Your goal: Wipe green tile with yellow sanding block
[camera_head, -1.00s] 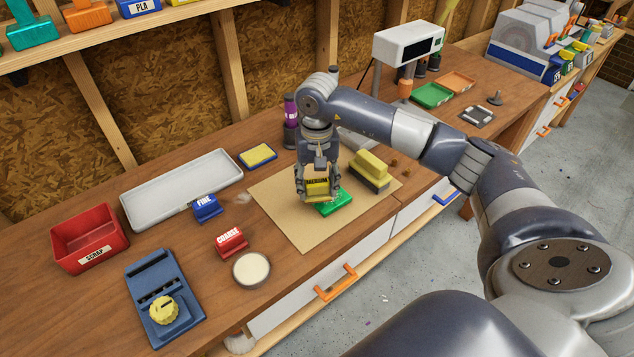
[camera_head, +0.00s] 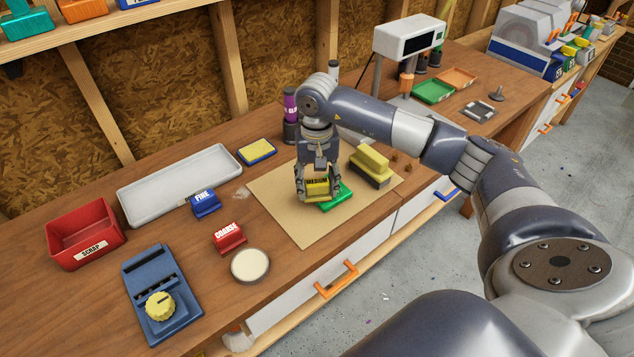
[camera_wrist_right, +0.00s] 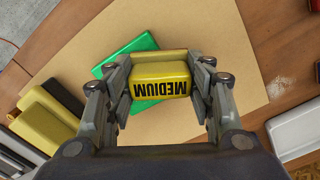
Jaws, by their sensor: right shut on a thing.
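My right gripper (camera_head: 318,190) is shut on the yellow sanding block (camera_head: 317,188), marked MEDIUM, which also shows between the fingers in the right wrist view (camera_wrist_right: 161,82). The block is on or just above the green tile (camera_head: 337,198); I cannot tell whether they touch. The tile lies on a tan mat (camera_head: 283,210) and shows beyond and to the left of the block in the wrist view (camera_wrist_right: 143,45). The block covers part of the tile. My left gripper is not in view.
A red COARSE block (camera_head: 229,237), a blue FINE block (camera_head: 205,204) and a round white dish (camera_head: 250,265) stand left of the mat. A larger yellow and grey block (camera_head: 370,166) sits on the mat's right side. A purple-labelled bottle (camera_head: 290,118) stands behind.

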